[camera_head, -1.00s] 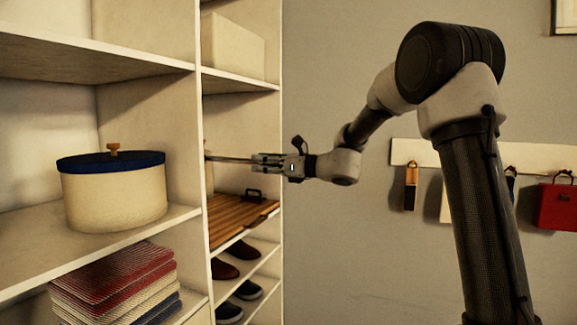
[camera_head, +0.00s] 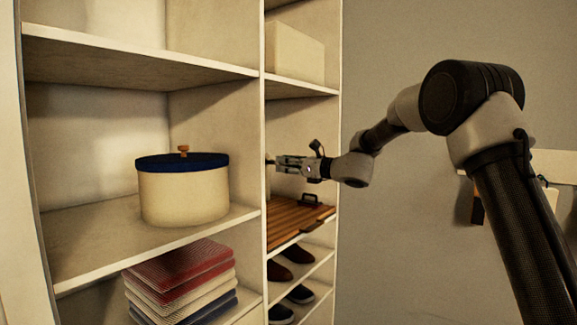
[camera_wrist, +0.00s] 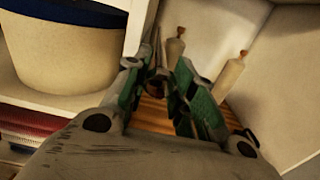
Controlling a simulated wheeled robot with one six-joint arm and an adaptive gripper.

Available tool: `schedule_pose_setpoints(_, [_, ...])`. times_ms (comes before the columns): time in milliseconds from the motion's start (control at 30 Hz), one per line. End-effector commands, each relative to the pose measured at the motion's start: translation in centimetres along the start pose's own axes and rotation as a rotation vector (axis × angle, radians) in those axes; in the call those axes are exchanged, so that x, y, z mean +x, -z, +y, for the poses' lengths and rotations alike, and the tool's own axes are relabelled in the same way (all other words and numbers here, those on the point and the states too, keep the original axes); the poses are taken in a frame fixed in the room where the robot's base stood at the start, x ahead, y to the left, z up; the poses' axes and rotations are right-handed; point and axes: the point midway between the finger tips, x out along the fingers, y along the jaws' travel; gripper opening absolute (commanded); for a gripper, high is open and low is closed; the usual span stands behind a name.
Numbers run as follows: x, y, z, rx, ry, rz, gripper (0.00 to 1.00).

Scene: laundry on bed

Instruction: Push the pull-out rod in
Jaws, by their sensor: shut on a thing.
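My gripper (camera_head: 279,165) is in the right-hand compartment of the white shelf unit, above a slatted wooden board. It is shut on the pull-out rod (camera_head: 269,161), of which only a short piece shows left of the fingers, near the upright divider. The wrist view shows my gripper (camera_wrist: 160,80) with green-lined fingers around a small dark end, which I take for the rod. The rod's far part is hidden by the divider in the head view.
The wooden board (camera_head: 292,222) with a black handle lies below my gripper, with shoes (camera_head: 297,254) beneath. A cream pot with a blue lid (camera_head: 184,190) stands left of the divider (camera_head: 263,130). Two bottle-like things (camera_wrist: 231,75) stand ahead in the wrist view.

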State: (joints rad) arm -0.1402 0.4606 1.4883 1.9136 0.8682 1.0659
Motion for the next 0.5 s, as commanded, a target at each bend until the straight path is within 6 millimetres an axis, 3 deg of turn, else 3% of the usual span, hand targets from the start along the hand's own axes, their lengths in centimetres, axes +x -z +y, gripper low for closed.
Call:
schedule_pose_setpoints(67, [-0.01, -0.04, 0.02, 0.000, 0.000, -0.001, 0.00])
schedule_pose_setpoints(100, [-0.01, -0.04, 0.01, 0.000, 0.000, -0.001, 0.33])
schedule_pose_setpoints(200, [-0.02, -0.03, 0.01, 0.000, 0.000, -0.001, 0.49])
schedule_pose_setpoints(500, [-0.10, -0.01, 0.00, 0.000, 0.000, 0.000, 0.49])
